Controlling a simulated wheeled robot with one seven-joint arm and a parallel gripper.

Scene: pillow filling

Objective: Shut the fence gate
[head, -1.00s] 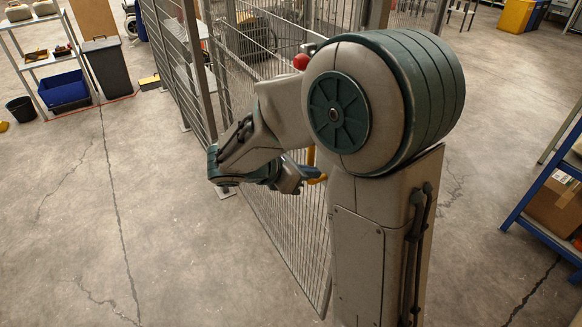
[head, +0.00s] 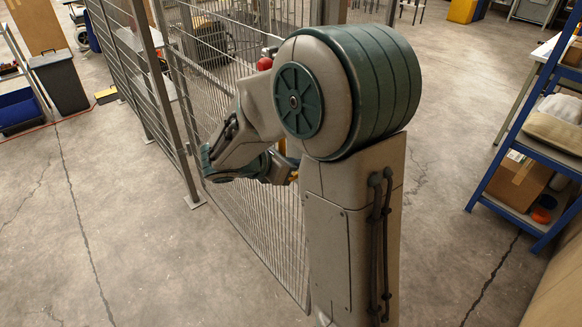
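The fence gate (head: 236,205) is a grey wire-mesh panel. It stands out at an angle from the fence (head: 118,65), reaching from the post (head: 172,110) towards the front. Its near end is hidden behind my arm. My gripper (head: 284,170) is at the gate's near side by this yellow part. Its fingers are mostly hidden by my arm, so I cannot tell whether they are open, shut or touching.
A blue shelf rack (head: 493,188) with a cardboard box (head: 518,181) stands at the right. A dark bin (head: 60,82) and a blue crate (head: 20,110) are at the far left. Bare concrete floor lies left of the gate and between my arm and the rack.

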